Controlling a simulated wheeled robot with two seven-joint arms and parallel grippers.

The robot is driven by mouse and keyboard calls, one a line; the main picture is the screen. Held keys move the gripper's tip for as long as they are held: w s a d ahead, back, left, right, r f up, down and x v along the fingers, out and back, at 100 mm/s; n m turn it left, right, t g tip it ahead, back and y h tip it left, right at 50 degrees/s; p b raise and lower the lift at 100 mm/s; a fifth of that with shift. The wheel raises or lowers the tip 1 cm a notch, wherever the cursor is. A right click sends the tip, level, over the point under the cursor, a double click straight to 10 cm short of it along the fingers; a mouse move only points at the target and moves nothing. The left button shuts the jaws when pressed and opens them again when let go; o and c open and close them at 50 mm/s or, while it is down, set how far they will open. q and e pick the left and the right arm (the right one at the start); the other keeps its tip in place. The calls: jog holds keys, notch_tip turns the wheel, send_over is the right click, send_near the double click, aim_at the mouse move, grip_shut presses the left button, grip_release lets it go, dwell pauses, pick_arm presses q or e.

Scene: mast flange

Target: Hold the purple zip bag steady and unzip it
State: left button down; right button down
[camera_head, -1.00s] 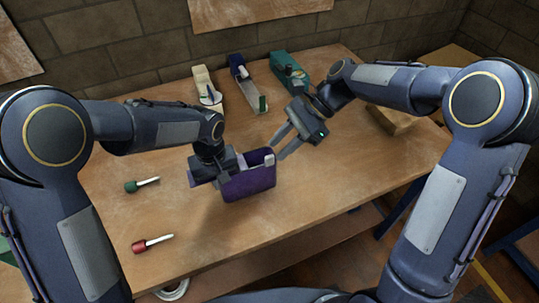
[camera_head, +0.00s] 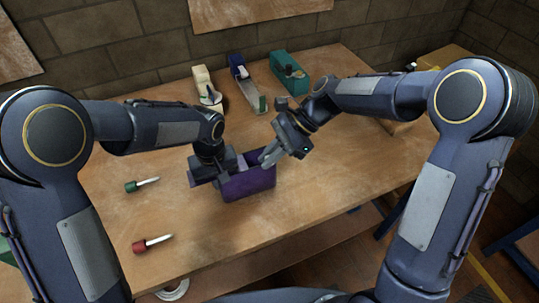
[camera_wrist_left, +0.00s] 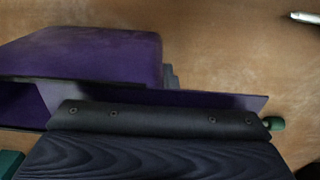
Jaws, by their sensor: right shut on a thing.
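The purple zip bag (camera_head: 248,184) stands on the wooden table, and it also shows in the left wrist view (camera_wrist_left: 100,55). My left gripper (camera_head: 217,171) is at the bag's left side, its fingers on either side of a thin purple strip (camera_wrist_left: 215,99) that juts from the bag. My right gripper (camera_head: 268,158) is at the bag's top right corner, its fingers closed where a pale zip tab shows earlier. The fingers hide that tab now.
A green-handled tool (camera_head: 141,185) and a red-handled tool (camera_head: 152,243) lie at the left. A cream dispenser (camera_head: 207,88), a blue one (camera_head: 246,84) and a teal one (camera_head: 290,73) stand at the back. The wooden table (camera_head: 330,190) is clear right of the bag.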

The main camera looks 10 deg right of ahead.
jog(key=shift+a, duration=0.15)
jog(key=a, duration=0.1)
jog(key=s+a, duration=0.1)
jog(key=a, duration=0.1)
jog(key=shift+a, duration=0.3)
jog(key=c, duration=1.5)
grip_release()
jog(key=shift+d, duration=0.1)
jog(key=v, duration=1.2)
jog(key=shift+c, duration=0.2)
